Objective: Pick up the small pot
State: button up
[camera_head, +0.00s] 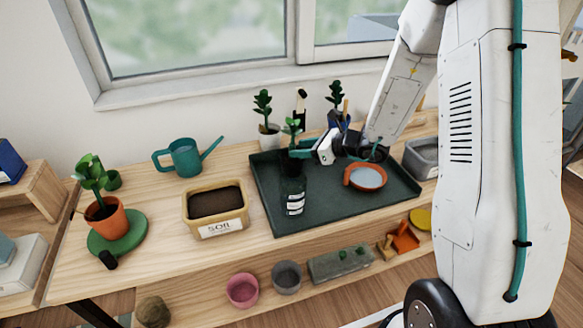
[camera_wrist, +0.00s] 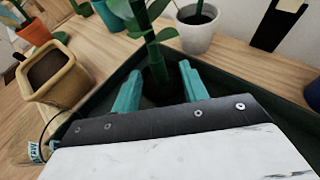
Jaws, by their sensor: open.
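A small plant with a green stem (camera_wrist: 152,45) grows from a dark small pot (camera_wrist: 157,88), which stands on the dark green tray (camera_head: 345,208). My gripper (camera_wrist: 158,84) is open, with one teal finger on each side of the pot and stem. I cannot tell whether the fingers touch it. In the head view my gripper (camera_head: 297,153) is low over the tray's left part, at the plant's leaves (camera_head: 291,128).
A white pot with a plant (camera_head: 269,139) stands just behind. A soil box (camera_head: 216,209), a teal watering can (camera_head: 186,158) and a terracotta pot (camera_head: 106,218) stand to the left. An orange-rimmed dish (camera_head: 366,177) lies on the tray. Pink (camera_head: 242,291) and grey (camera_head: 286,277) pots stand below.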

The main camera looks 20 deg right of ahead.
aim_at(292, 148)
jog(key=shift+x, duration=2)
grip_shut()
jog(key=shift+r, duration=0.15)
